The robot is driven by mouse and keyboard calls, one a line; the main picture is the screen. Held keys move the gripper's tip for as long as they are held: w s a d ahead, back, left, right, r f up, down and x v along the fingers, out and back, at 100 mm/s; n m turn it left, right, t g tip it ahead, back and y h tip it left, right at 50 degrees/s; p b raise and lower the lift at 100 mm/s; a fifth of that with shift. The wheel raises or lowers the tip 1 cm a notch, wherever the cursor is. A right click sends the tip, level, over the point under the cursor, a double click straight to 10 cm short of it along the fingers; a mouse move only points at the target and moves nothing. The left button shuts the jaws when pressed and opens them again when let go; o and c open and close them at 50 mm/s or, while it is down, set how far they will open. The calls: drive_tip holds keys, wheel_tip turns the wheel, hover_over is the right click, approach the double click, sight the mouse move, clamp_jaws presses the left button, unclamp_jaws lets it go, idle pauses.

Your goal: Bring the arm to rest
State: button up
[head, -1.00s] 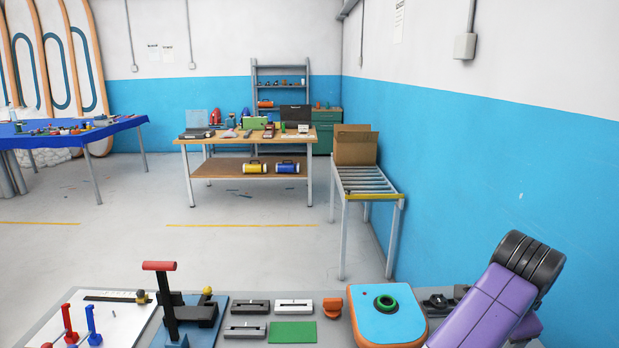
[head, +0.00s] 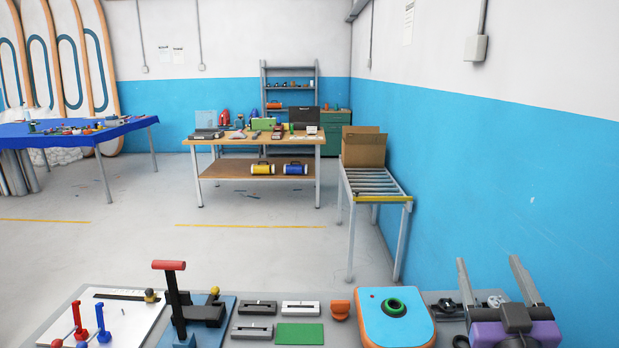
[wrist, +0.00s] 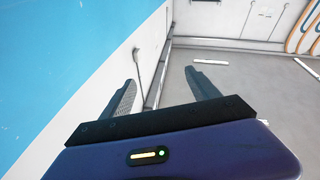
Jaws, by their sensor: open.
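My gripper (head: 497,282) shows at the lower right of the head view, above the right end of the near workbench. Its two grey fingers point up and stand wide apart with nothing between them. In the wrist view, my gripper (wrist: 167,85) is also open and empty, with wall and floor beyond the fingers. The purple part of my arm shows below the fingers. The arm hides part of the bench's right end.
The near bench holds a blue-and-orange board piece (head: 394,315) with a green ring, a red-handled press (head: 178,300), a green pad (head: 300,334) and several grey blocks. A blue wall (head: 480,180) runs along the right. A roller table (head: 376,183) with a cardboard box (head: 364,147) stands beyond.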

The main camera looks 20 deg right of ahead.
drive_tip(key=s+a+f+n+y, duration=0.1)
drive_tip(key=s+a+f+y, duration=0.2)
drive_tip(key=s+a+f, duration=0.2)
drive_tip(key=s+a+f+n+y, duration=0.2)
drive_tip(key=s+a+f+y, duration=0.1)
drive_tip(key=s+a, duration=0.5)
drive_tip(key=s+a+f+n+y, duration=0.1)
drive_tip(key=s+a+f+y, duration=0.2)
drive_tip(key=s+a+f, duration=0.3)
drive_tip(key=shift+s+a+f+n+g+y, duration=0.1)
drive_tip(key=shift+s+a+g+y, duration=0.05)
drive_tip(key=shift+s, duration=0.55)
drive_tip(key=shift+s+a+f+n+g+y, duration=0.1)
drive_tip(key=shift+s, duration=0.6)
drive_tip(key=shift+s+a+f+n+g+y, duration=0.1)
drive_tip(key=shift+s+a+g+y, duration=0.05)
drive_tip(key=shift+s, duration=0.55)
drive_tip(key=s+a+f+m+g, duration=0.1)
drive_tip(key=s+a+f+g, duration=0.1)
drive_tip(key=s, duration=0.7)
wheel_tip(320, 180, down, 3)
drive_tip(key=shift+r+m+g+h, duration=0.15)
drive_tip(key=shift+m+g+h, duration=0.15)
drive_tip(key=shift+g, duration=0.3)
